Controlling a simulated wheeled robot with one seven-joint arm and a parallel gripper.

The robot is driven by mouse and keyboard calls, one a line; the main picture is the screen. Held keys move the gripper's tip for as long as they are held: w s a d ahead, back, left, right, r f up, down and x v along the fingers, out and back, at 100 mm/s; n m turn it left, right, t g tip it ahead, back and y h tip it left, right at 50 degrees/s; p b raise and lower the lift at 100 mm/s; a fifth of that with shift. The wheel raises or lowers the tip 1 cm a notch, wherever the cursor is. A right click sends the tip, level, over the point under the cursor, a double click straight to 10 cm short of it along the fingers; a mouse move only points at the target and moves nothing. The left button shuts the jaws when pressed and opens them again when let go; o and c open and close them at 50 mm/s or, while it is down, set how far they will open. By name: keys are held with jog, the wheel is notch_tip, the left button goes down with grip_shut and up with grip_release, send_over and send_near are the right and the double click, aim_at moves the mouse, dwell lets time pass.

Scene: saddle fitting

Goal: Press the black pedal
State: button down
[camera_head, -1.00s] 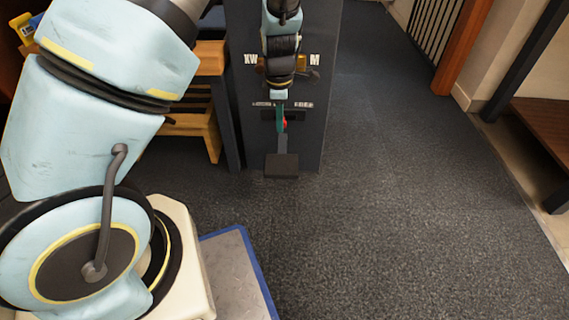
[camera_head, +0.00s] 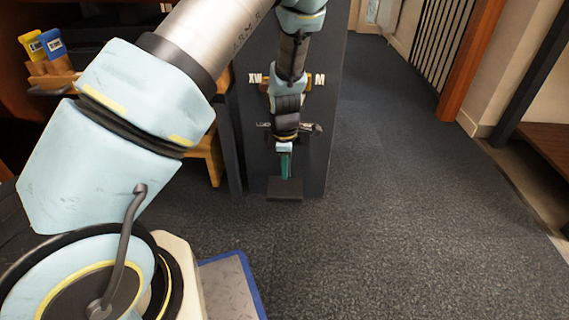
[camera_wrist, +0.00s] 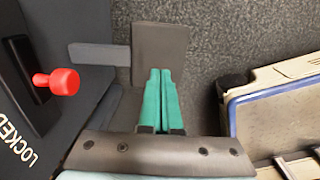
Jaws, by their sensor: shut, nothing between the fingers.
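The black pedal (camera_head: 284,190) is a dark flat plate low at the foot of a dark panel, just above the floor. In the wrist view the pedal (camera_wrist: 160,42) sits at the top centre, with a grey arm joining it from the left. My gripper (camera_head: 285,176) points down over the pedal, its teal fingers together and empty. In the wrist view the fingertips of my gripper (camera_wrist: 160,70) overlap the near part of the plate. I cannot tell whether they touch it.
A red knob (camera_wrist: 62,82) on a black slot stands out from the panel (camera_head: 325,120), near a "LOCKED" label (camera_wrist: 18,145). A wooden bench (camera_head: 205,155) is left of the panel. Open dark floor (camera_head: 420,210) lies to the right.

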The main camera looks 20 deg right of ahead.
aim_at(284, 187)
jog(key=shift+f+b, duration=0.85)
jog(key=shift+f, duration=1)
